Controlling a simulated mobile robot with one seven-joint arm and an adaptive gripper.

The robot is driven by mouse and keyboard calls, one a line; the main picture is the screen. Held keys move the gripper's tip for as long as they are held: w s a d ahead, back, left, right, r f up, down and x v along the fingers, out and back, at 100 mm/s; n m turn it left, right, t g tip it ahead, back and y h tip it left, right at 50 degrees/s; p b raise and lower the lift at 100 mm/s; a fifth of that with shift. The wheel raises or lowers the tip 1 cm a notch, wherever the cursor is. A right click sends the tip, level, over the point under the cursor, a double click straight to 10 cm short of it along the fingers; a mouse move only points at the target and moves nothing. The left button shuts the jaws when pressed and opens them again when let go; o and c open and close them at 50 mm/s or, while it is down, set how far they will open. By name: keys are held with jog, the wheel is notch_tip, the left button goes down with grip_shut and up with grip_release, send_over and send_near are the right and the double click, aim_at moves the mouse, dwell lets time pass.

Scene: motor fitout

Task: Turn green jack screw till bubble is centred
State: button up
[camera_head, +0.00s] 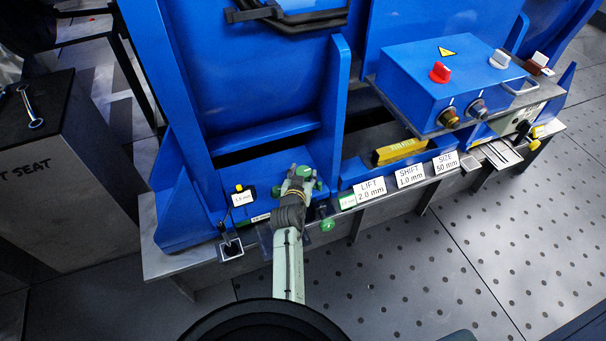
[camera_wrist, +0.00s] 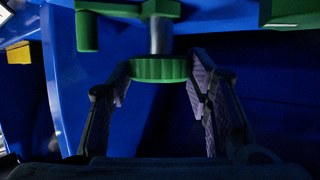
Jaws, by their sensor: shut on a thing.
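The green jack screw shows in the wrist view as a knurled green knob (camera_wrist: 160,69) on a grey shaft, under a green bracket (camera_wrist: 110,8). My gripper (camera_wrist: 158,80) has one finger on each side of the knob and is shut on it. In the head view my gripper (camera_head: 298,182) is at the blue machine's foot, with green parts (camera_head: 304,171) showing around it; it hides most of the screw. A yellow bar (camera_head: 400,151), perhaps the level, lies on the ledge to the right. Its bubble is too small to make out.
Signs for lift, shift and size (camera_head: 409,176) line the ledge. A blue control box (camera_head: 450,85) stands at the right. A small gauge (camera_head: 242,198) is left. The floor at front right is clear.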

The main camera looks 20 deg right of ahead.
jog(key=c, duration=0.4)
jog(key=p, duration=0.3)
jog(key=shift+r+n+y, duration=0.25)
jog(key=shift+n+y, duration=0.15)
jog(key=shift+c, duration=0.2)
jog(key=shift+t+p, duration=0.3)
jog(key=shift+p, duration=0.15)
jog(key=shift+f+n+y+p, duration=0.25)
jog(key=shift+n+y+p, duration=0.15)
jog(key=shift+p, duration=0.05)
jog(key=o, duration=1.1)
jog(key=shift+o, duration=0.2)
jog(key=shift+d, duration=0.1)
jog(key=shift+s, duration=0.1)
jog(key=v, duration=0.7)
jog(key=shift+s, duration=0.25)
